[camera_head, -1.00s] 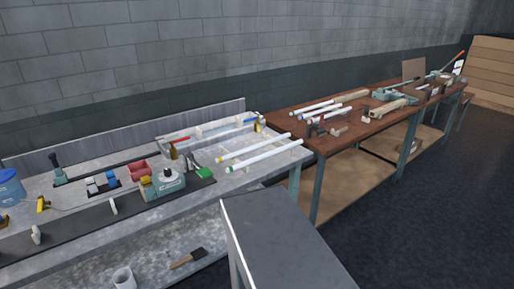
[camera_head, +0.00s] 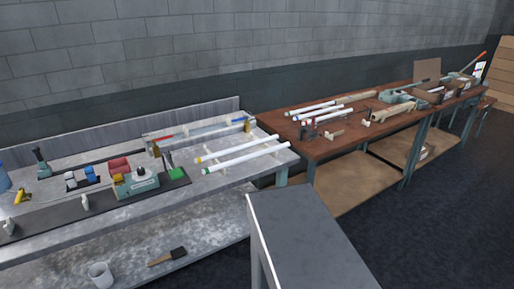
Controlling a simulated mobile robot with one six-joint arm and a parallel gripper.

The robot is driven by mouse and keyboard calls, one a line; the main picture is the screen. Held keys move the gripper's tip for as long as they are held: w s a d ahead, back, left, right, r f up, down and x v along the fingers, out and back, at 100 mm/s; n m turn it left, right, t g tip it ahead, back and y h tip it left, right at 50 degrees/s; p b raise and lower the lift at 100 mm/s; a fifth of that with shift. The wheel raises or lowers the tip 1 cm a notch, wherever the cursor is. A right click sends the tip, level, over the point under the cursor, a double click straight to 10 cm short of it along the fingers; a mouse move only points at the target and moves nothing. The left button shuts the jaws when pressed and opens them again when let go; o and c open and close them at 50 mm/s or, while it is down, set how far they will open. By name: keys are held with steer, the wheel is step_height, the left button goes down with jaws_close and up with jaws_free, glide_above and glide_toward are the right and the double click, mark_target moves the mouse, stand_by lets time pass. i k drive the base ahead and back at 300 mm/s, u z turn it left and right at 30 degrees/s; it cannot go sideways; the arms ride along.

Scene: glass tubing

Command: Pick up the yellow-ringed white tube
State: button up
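The yellow-ringed white tube (camera_head: 237,148) lies on the right part of the long grey bench (camera_head: 218,214). Its yellow band shows at its near left end. A second white tube (camera_head: 248,158) lies beside it, nearly parallel and closer to me, with a greenish-blue band at its left end. The two tubes are apart and appear to rest on small supports. My gripper is not in view.
A dark grey block-like table (camera_head: 305,235) stands in the foreground. A brown table (camera_head: 340,143) behind right holds more tubes and tools. Dark floor (camera_head: 425,230) is clear at right.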

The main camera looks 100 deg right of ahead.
mark_target(228, 151)
steer(key=u, duration=0.1)
steer(key=k, duration=2.4)
steer(key=z, duration=0.85)
steer(key=i, duration=1)
steer(key=z, duration=0.1)
